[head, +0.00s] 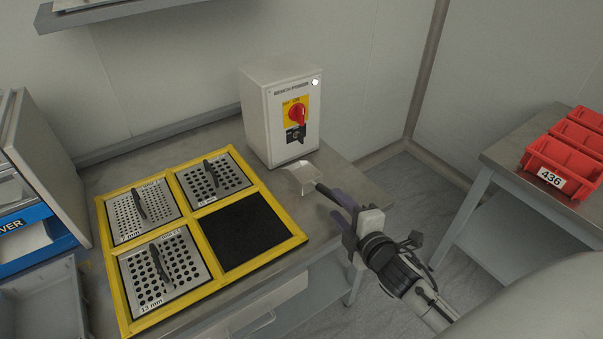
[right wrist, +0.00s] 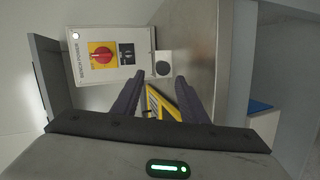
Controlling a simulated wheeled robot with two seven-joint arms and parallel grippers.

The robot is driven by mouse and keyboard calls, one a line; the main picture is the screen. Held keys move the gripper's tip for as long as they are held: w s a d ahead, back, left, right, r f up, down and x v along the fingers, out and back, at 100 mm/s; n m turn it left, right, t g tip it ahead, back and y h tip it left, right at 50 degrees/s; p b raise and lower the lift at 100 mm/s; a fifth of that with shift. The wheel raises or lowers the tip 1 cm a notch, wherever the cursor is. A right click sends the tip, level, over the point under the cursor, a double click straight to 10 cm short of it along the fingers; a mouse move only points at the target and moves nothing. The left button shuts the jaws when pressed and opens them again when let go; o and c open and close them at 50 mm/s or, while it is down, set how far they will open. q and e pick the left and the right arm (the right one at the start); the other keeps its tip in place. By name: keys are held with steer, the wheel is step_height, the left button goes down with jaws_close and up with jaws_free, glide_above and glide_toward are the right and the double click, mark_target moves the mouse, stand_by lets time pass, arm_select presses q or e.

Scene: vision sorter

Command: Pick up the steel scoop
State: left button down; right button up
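In the right wrist view, the scoop's pale body and round dark handle end (right wrist: 163,68) show just beyond the two open fingertips (right wrist: 156,82), seen nearly end-on. I cannot tell whether a finger touches the handle. My left gripper is not in view.
The bench power box (head: 282,115) with a red knob stands close behind the scoop. A yellow frame (head: 190,244) with perforated plates and one black square (head: 243,231) lies to the left. Red bins (head: 561,168) sit on a separate table at right, across a floor gap.

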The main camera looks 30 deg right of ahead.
mark_target(327, 196)
steer(key=x, duration=0.9)
steer(key=shift+w+f, duration=0.15)
jaws_close()
